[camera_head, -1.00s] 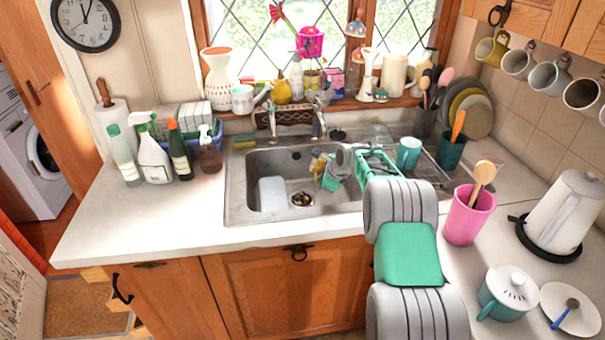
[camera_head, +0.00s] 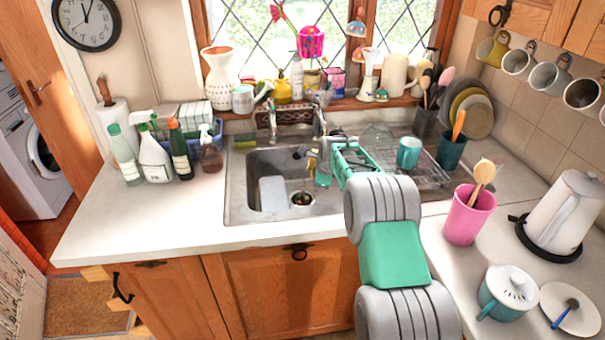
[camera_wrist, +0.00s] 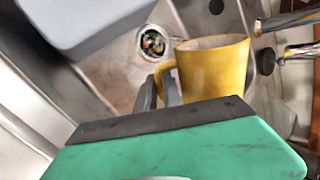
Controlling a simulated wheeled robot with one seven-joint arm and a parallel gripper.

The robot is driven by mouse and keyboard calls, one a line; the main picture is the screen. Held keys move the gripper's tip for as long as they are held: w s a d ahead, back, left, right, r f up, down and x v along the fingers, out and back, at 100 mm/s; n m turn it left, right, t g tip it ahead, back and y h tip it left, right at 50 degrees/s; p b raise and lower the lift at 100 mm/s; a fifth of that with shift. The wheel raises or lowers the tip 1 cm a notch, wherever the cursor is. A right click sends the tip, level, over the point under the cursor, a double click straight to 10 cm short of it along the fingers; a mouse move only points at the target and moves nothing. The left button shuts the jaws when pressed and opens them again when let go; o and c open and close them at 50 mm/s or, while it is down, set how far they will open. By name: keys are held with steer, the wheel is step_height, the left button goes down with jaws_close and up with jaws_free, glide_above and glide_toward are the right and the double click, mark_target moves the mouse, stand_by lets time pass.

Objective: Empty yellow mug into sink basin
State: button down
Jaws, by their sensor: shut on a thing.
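The yellow mug (camera_wrist: 213,68) is close in front of my gripper (camera_wrist: 165,92) in the wrist view. My gripper is shut on the mug's handle side, and the rim faces the top of that picture. In the head view my gripper (camera_head: 323,162) is over the right part of the sink basin (camera_head: 250,165), with only a small yellow part of the mug (camera_head: 312,162) showing beside it. The basin drain (camera_wrist: 153,43) shows behind the mug.
A teal mug (camera_head: 409,152) stands on the drainboard at right. Spray bottles (camera_head: 153,155) stand left of the sink. The front left counter is clear.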

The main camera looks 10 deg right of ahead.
steer(key=shift+a+r+n+g+h, duration=0.15)
steer(key=shift+r+h, duration=0.2)
steer(key=shift+h, duration=0.25)
steer(key=shift+d+r+n+g+h, duration=0.15)
steer(key=shift+r+h, duration=0.15)
steer(key=shift+h, duration=0.3)
stand_by(1.1)
steer(key=shift+w+a+r+p, duration=0.1)
steer(key=shift+p, duration=0.2)
